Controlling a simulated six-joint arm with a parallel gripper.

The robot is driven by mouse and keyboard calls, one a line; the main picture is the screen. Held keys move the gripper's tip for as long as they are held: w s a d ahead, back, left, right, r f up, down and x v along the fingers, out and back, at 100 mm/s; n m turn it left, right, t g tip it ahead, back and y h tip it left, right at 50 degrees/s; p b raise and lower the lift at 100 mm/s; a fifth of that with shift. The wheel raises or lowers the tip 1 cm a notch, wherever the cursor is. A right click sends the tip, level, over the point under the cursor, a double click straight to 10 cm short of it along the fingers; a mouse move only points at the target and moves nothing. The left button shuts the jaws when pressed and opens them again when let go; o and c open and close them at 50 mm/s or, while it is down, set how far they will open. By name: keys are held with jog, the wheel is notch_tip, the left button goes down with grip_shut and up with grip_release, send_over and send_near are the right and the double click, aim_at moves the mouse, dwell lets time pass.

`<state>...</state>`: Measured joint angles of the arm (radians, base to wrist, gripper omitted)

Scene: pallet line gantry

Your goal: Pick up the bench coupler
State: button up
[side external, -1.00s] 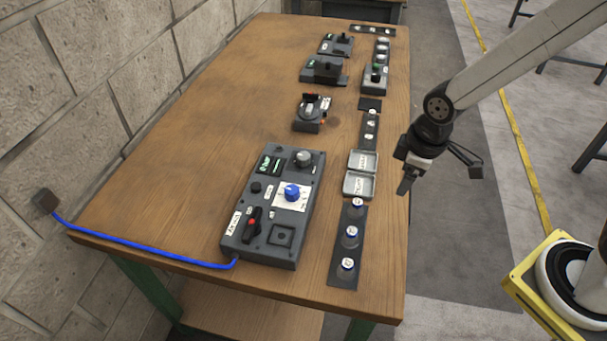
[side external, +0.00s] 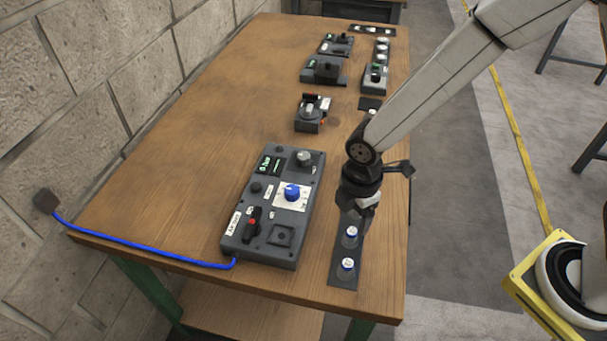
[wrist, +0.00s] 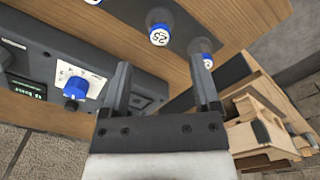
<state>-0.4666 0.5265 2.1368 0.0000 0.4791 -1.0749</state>
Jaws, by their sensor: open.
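Two white-capped bottles, a near one (side external: 346,268) and a farther one (side external: 351,236), stand on the strip (side external: 333,279). In the wrist view a bottle marked 25 (wrist: 159,35) lies just beyond the fingers, and another bottle (wrist: 203,52) is by the right finger. I cannot tell which item is the bench coupler.
A grey control box (side external: 267,232) with a blue knob (side external: 292,193) stands left of my gripper; a blue cable (side external: 140,252) runs from it to the wall. Several small devices (side external: 325,70) stand farther back. The bench's left side (side external: 215,110) is clear.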

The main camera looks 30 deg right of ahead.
aim_at(352, 231)
jog(key=shift+f, duration=0.9)
jog(key=shift+d+f, duration=0.1)
jog(key=shift+f, duration=2.45)
jog(key=shift+c, duration=0.2)
grip_shut()
